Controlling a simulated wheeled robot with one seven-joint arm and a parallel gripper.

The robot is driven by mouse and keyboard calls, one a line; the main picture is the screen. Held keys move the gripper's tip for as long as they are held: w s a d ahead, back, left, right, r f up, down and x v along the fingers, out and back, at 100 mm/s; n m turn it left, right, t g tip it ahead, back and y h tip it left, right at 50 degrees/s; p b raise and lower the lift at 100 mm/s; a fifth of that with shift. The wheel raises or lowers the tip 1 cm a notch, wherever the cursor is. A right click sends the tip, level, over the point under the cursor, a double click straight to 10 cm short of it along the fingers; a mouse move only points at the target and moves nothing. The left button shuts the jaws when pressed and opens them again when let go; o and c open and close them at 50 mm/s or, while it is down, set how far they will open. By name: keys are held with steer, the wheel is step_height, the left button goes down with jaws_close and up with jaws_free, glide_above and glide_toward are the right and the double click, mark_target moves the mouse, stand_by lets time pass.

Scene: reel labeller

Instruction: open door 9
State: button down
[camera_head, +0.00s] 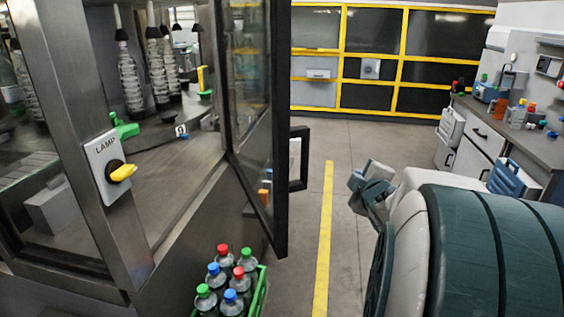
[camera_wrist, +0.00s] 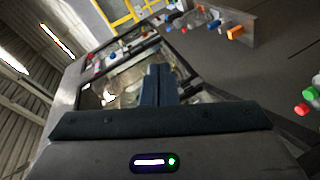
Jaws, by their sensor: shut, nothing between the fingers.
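The glass door (camera_head: 280,100) has a dark frame and stands swung outward from the metal machine on the left, leaving an opening beside it. A black handle (camera_head: 299,158) sticks out from its right side. A small tag reading 9 (camera_head: 181,130) shows inside the machine, left of the door. My gripper (camera_head: 364,192) is to the right of the door and its handle, apart from both. In the wrist view my gripper's dark fingers (camera_wrist: 160,75) are together and hold nothing. The gripper's tips are small and partly hidden in the head view.
A green crate (camera_head: 259,294) of capped bottles stands on the floor below the door. A lamp switch (camera_head: 121,172) with a yellow knob is on the machine post. A yellow floor line (camera_head: 324,240) runs along clear floor. A cluttered counter (camera_head: 500,127) is at right.

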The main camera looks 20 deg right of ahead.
steer(key=s+d+f+n+t+y+b, duration=0.2)
steer(key=d+f+n+t+y+b, duration=0.15)
steer(key=n, duration=0.35)
steer(key=w+d+p, duration=0.3)
steer(key=w+d, duration=0.2)
steer(key=w, duration=0.7)
steer(key=shift+w, duration=0.15)
steer(key=shift+f, duration=0.15)
stand_by(1.0)
